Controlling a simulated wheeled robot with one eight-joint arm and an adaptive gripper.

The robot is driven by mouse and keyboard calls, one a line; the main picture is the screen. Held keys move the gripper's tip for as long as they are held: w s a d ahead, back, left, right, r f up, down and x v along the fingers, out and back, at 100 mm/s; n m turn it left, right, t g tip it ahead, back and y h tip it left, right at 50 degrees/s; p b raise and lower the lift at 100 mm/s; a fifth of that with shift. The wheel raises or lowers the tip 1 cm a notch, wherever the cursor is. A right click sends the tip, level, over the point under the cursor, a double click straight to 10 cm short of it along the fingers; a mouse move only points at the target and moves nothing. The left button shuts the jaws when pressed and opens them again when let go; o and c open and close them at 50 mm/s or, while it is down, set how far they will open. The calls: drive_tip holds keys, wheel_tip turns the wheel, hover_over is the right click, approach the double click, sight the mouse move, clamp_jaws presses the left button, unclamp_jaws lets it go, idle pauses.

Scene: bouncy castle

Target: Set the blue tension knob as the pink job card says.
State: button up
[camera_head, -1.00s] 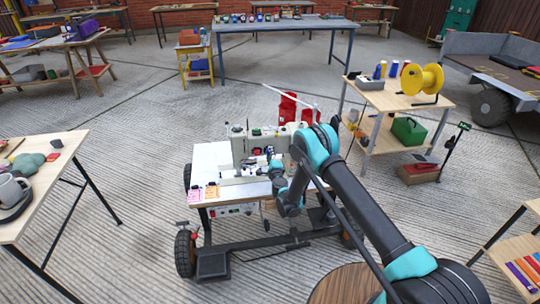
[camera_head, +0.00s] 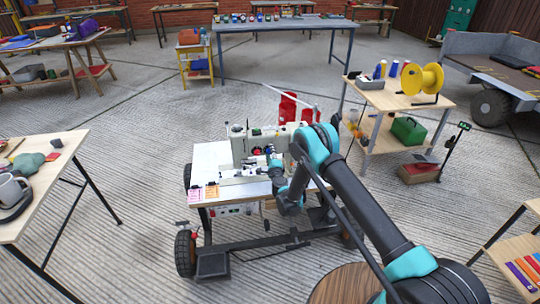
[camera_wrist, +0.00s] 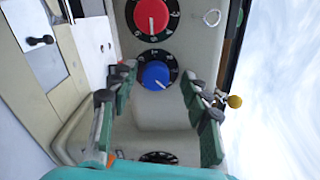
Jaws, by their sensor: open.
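The blue tension knob (camera_wrist: 155,75) sits on a black numbered dial on the sewing machine, below the red knob (camera_wrist: 152,16) in the wrist view. A white pointer mark shows on the blue knob toward its lower right. My gripper (camera_wrist: 157,82) is open, its green-padded fingers on either side of the blue knob and apart from it. The sewing machine (camera_head: 240,145) stands on a wheeled table (camera_head: 208,160). The pink job card (camera_head: 194,194) stands at the table's front left corner, beside an orange card (camera_head: 211,190). The writing on the cards is too small to read.
Another black dial (camera_wrist: 158,157) shows partly at the bottom of the wrist view. A metal ring (camera_wrist: 211,18) and a yellow ball-ended part (camera_wrist: 234,101) lie to the right. A wooden table (camera_head: 60,150) stands left, and a trolley with a yellow spool (camera_head: 422,79) stands right.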

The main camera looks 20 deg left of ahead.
wheel_tip(320, 180, up, 8)
drive_tip(key=shift+d+r, duration=0.1)
drive_tip(key=shift+d, duration=0.05)
drive_tip(key=shift+r, duration=0.65)
drive_tip(key=shift+s+f, duration=0.1)
drive_tip(key=shift+f, duration=0.05)
